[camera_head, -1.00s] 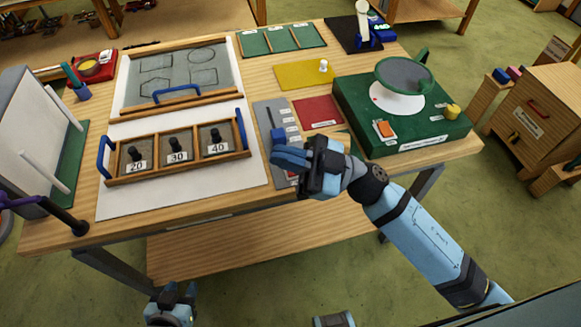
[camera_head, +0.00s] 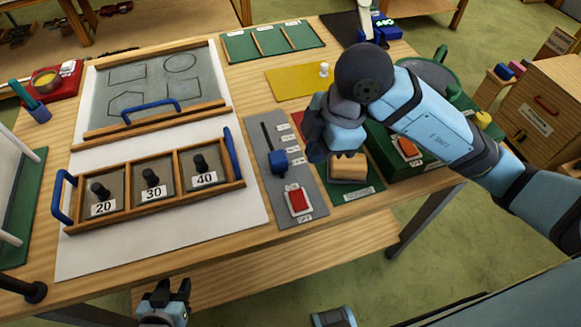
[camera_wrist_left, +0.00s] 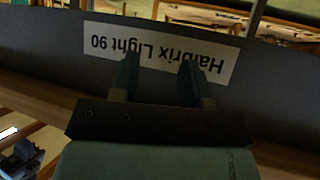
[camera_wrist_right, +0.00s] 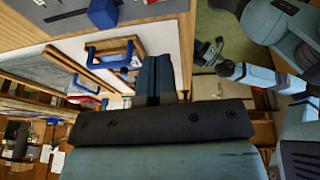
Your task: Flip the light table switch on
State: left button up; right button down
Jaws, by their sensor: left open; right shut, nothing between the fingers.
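The light table switch (camera_head: 298,201) is a red rocker in a white frame, with ON above and OFF below. It sits at the near end of a grey panel (camera_head: 314,208), beside the white light table surface (camera_head: 160,245). I cannot tell which way the rocker is tipped. My right gripper (camera_head: 320,150) is shut and empty, to the right of the panel and farther back than the switch. Its fingertips are partly hidden in the head view; the shut fingers show in the right wrist view (camera_wrist_right: 155,80). My left gripper (camera_head: 172,293) is open and empty below the table's front edge.
A blue slider knob (camera_head: 278,161) stands on the panel behind the switch. A wooden block (camera_head: 348,168) lies close to my right gripper. A compartment tray (camera_head: 125,219) with weights stands left. A label (camera_wrist_left: 150,48) is before my left fingers.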

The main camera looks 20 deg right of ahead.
pick_arm(q)
jog(key=shift+s+f, duration=0.5)
jog(key=shift+s, duration=0.1)
pick_arm(e)
send_near(294, 196)
jog(key=x, duration=0.6)
jog(key=shift+a+f, duration=0.2)
jog(key=shift+f, duration=0.15)
jog(key=shift+d, duration=0.1)
